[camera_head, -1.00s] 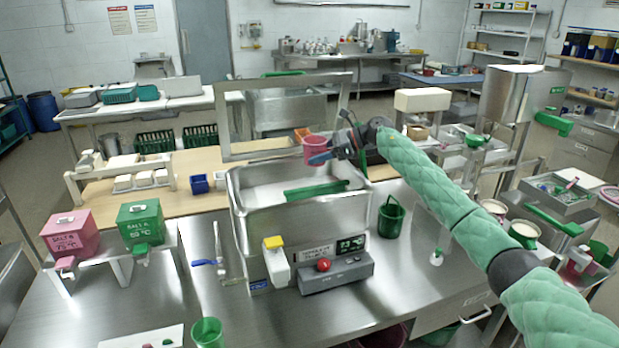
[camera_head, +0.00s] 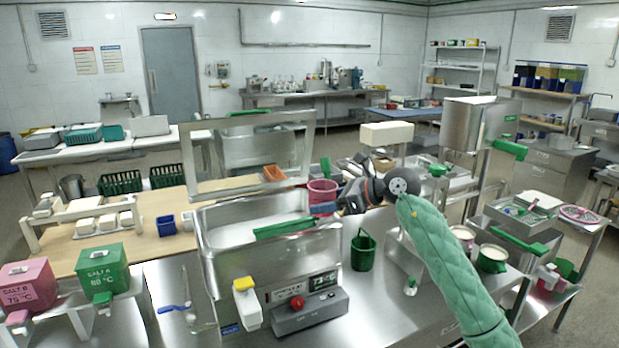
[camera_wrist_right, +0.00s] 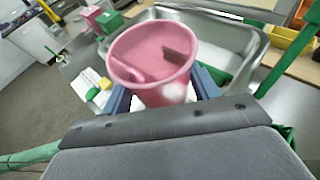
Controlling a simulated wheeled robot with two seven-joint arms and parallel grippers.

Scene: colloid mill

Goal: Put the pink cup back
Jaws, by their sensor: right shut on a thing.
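The pink cup (camera_head: 322,188) is held up by my right gripper (camera_head: 326,208) at the right rim of the steel tank (camera_head: 325,262). The cup also shows in the right wrist view (camera_wrist_right: 152,55), with its open mouth towards the camera. The blue fingers of my right gripper (camera_wrist_right: 165,98) are shut on the cup, one on either side of it. I cannot tell from the head view whether the cup touches anything else. My left gripper is not in view.
A green bucket (camera_head: 363,252) stands on the steel table right of the tank. A control box (camera_head: 310,312) with a red button stands in front of the tank. Pink (camera_head: 27,285) and green (camera_head: 103,272) salt boxes stand at the left. A small orange bin (camera_head: 274,173) lies behind the tank.

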